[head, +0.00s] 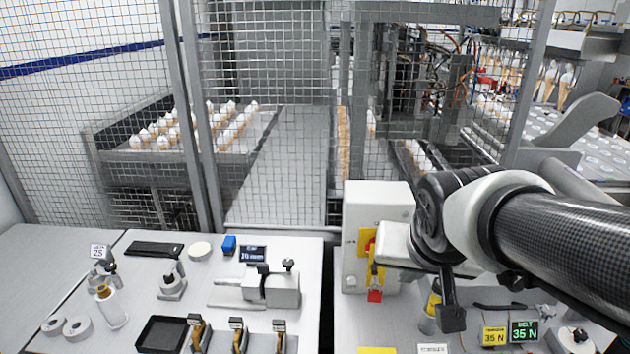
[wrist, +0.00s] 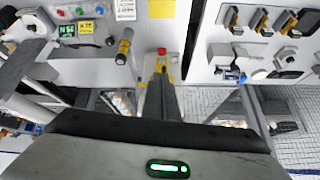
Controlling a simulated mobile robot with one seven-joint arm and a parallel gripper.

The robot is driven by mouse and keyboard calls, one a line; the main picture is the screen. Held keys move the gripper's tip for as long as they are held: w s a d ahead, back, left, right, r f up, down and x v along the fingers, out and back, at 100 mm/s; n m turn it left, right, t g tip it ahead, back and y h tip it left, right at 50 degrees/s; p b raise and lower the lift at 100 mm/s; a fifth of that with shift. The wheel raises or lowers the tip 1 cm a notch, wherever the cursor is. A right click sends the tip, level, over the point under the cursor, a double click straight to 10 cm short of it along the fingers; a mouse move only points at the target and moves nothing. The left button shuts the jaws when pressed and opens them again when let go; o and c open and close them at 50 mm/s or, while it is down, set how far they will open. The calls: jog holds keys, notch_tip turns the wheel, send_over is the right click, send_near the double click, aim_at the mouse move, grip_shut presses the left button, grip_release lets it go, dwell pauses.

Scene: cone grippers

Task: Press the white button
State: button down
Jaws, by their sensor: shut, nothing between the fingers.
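My gripper (head: 452,319) hangs over the right table in the head view, just right of the grey control box (head: 362,200). It is shut and empty. In the wrist view its dark fingers (wrist: 160,77) point at a spot near the red padlock (wrist: 161,50) and yellow panel.
A torch-like yellow and black tool (head: 432,303) stands near my gripper. Two displays reading 35 N, yellow (head: 494,336) and green (head: 523,331), lie to the right. A mesh fence (head: 270,60) stands behind.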

aim_at(352, 281)
jog(key=w+d+f+m+t+b, duration=0.15)
jog(key=w+f+m+b, duration=0.3)
jog(key=w+f, duration=0.85)
jog(key=w+a+f+m+y+b, duration=0.1)
jog(key=f, duration=0.5)
jog(key=w+a+f+m+y+b, duration=0.1)
jog(key=a+f+m+b, duration=0.1)
jog(key=f, duration=0.4)
jog(key=w+a+f+m+t+y+b, duration=0.1)
jog(key=f+b, duration=0.1)
jog(key=f, duration=0.4)
jog(key=shift+w+a+f+y, duration=0.1)
jog(key=shift+a+f+y, duration=0.1)
jog(key=shift+y, duration=0.1)
jog(key=shift+a+f+m, duration=0.2)
jog(key=shift+f+m, duration=0.15)
jog(key=shift+f, duration=0.05)
jog(key=w, duration=0.2)
jog(key=w+p, duration=0.1)
jog(key=w, duration=0.4)
jog(key=shift+w+d+r, duration=0.1)
jog(key=shift+w+d, duration=0.2)
jog(key=shift+d, duration=0.05)
jog(key=shift+w+p, duration=0.3)
jog(key=shift+w, duration=0.3)
jog(key=shift+w, duration=0.15)
